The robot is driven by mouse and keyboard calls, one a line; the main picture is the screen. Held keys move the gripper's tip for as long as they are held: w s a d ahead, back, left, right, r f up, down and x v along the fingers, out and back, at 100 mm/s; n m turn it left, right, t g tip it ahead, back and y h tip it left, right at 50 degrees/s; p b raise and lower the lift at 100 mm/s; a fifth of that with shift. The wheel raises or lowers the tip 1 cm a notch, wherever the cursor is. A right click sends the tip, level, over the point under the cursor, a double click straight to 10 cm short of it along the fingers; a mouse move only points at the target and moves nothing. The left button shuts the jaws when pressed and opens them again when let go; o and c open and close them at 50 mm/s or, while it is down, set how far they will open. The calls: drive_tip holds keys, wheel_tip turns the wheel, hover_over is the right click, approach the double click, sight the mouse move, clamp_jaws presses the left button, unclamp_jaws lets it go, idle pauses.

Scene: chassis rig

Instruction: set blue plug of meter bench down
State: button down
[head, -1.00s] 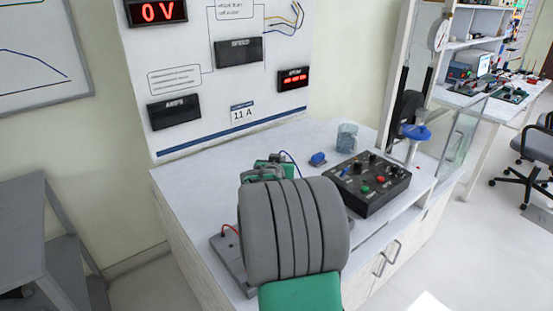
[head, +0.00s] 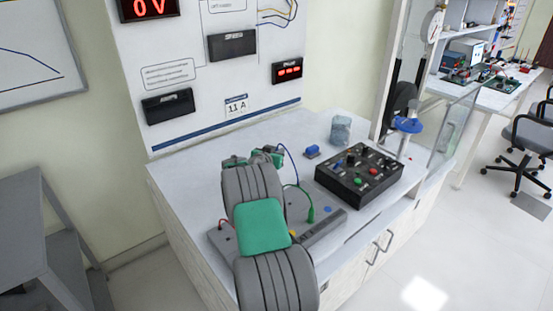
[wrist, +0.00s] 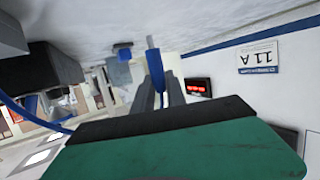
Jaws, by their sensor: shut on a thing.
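The blue plug (wrist: 154,62) is between the grey fingers of my gripper (wrist: 158,84) in the wrist view, which are shut on it. Its tip points toward the white bench top (wrist: 90,22), which fills the top of that view; I cannot tell if it touches. In the head view the bench top (head: 285,130) is at the centre. My gripper is there by the green parts (head: 266,153) at the back of the bench, its fingers and the plug hidden by my arm. A blue cable (head: 290,165) runs from there; it also shows in the wrist view (wrist: 30,115).
A small blue block (head: 312,152) and a glass jar (head: 341,130) stand right of my gripper. A black control box (head: 359,180) is farther right. A grey base (head: 325,222) with a green plug lies in front. The meter panel (head: 205,75) rises behind.

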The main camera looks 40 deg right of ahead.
wheel_tip(320, 180, down, 4)
drive_tip(key=shift+w+r+p, duration=0.15)
drive_tip(key=shift+r+p, duration=0.1)
drive_tip(key=shift+p, duration=0.1)
drive_tip(key=shift+f+b, duration=0.2)
drive_tip(key=shift+b, duration=0.15)
drive_tip(key=c, duration=1.4)
unclamp_jaws()
drive_tip(key=shift+r, duration=0.1)
drive_tip(key=shift+o, duration=0.2)
drive_tip(key=shift+r+p, duration=0.25)
drive_tip(key=shift+p, duration=0.15)
drive_tip(key=b+v, duration=0.1)
drive_tip(key=v, duration=1.1)
